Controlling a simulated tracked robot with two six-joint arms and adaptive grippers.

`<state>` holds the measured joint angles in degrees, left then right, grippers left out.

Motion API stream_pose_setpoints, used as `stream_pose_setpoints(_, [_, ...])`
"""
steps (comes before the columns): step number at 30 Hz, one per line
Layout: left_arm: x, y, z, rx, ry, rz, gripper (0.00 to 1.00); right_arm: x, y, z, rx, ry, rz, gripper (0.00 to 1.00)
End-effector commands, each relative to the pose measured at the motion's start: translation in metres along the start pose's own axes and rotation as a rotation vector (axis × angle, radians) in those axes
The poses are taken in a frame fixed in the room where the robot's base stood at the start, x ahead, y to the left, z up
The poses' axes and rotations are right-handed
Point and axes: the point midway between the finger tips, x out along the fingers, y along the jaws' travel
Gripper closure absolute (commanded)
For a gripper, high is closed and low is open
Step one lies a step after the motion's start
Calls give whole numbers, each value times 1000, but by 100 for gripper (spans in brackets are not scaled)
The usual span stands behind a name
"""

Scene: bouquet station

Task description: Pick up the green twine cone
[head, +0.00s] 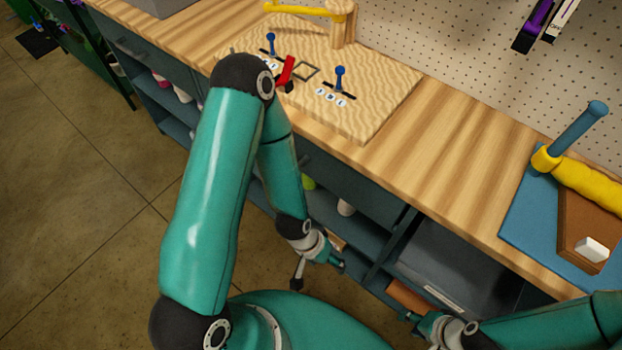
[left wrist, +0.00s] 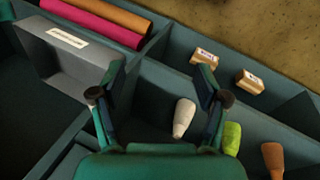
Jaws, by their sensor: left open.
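The green twine cone (left wrist: 231,138) is lime green and lies in a shelf compartment under the bench, at the lower right of the left wrist view. In the head view only a small part of the green cone (head: 308,183) shows beside my left forearm. My left gripper (left wrist: 160,72) is open and empty; the green cone is outside its jaws, beyond the right finger's base. In the head view the left gripper (head: 320,270) hangs low in front of the shelves. My right gripper (head: 410,317) is at the bottom, small and partly hidden; its jaw state is unclear.
A white cone (left wrist: 184,117) lies beside the green one, and a brown cone (left wrist: 272,158) on its other side. Dividers separate a grey bin (left wrist: 75,55), pink and orange rolls (left wrist: 100,20) and two small tan boxes (left wrist: 204,57). The wooden bench top (head: 440,150) overhangs the shelves.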

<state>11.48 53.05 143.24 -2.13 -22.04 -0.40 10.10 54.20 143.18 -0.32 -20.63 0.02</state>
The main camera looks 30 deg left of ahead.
Motion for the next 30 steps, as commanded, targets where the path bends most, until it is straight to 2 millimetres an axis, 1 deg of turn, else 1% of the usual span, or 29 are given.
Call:
stream_pose_setpoints(1, [15, -11, -8, 3, 31, 4, 12, 18, 7, 0, 0, 0, 0, 60])
stream_pose_setpoints(2, [18, -22, -15, 9, 54, 7, 7, 26, 9, 0, 0, 0, 0, 60])
stream_pose_setpoints(3, [24, -32, -25, 18, 91, 11, 4, 38, 14, 0, 0, -1, 0, 60])
stream_pose_setpoints(5, [36, -48, -41, 35, 157, 18, 4, 58, 21, 0, 0, -1, 0, 60])
stream_pose_setpoints(8, [53, -78, -70, 72, 289, 23, 4, 97, 35, 0, 0, -1, 0, 60])
stream_pose_setpoints(9, [59, -92, -82, 90, 347, 22, 4, 113, 41, 0, 0, -1, 0, 60])
stream_pose_setpoints(11, [65, -113, -99, 118, 436, 16, 4, 136, 49, 0, 1, -1, 0, 60])
stream_pose_setpoints(12, [68, -127, -109, 136, 494, 10, 4, 152, 55, 0, 1, -1, 0, 60])
stream_pose_setpoints(16, [72, -172, -136, 206, 677, -21, 4, 201, 73, -1, 0, -1, 0, 60])
stream_pose_setpoints(18, [72, -194, -146, 245, 769, -45, 4, 226, 82, -1, 0, -1, 0, 60])
stream_pose_setpoints(21, [69, -222, -154, 300, 881, -81, 4, 257, 93, -1, 0, -1, 0, 60])
stream_pose_setpoints(24, [64, -241, -158, 351, 968, -114, 4, 280, 101, -1, 0, -1, 0, 60])
stream_pose_setpoints(27, [58, -254, -159, 387, 1027, -139, 4, 294, 106, -2, 0, 0, 0, 60])
stream_pose_setpoints(30, [54, -260, -159, 411, 1061, -153, 4, 301, 109, -2, 0, 0, 0, 60])
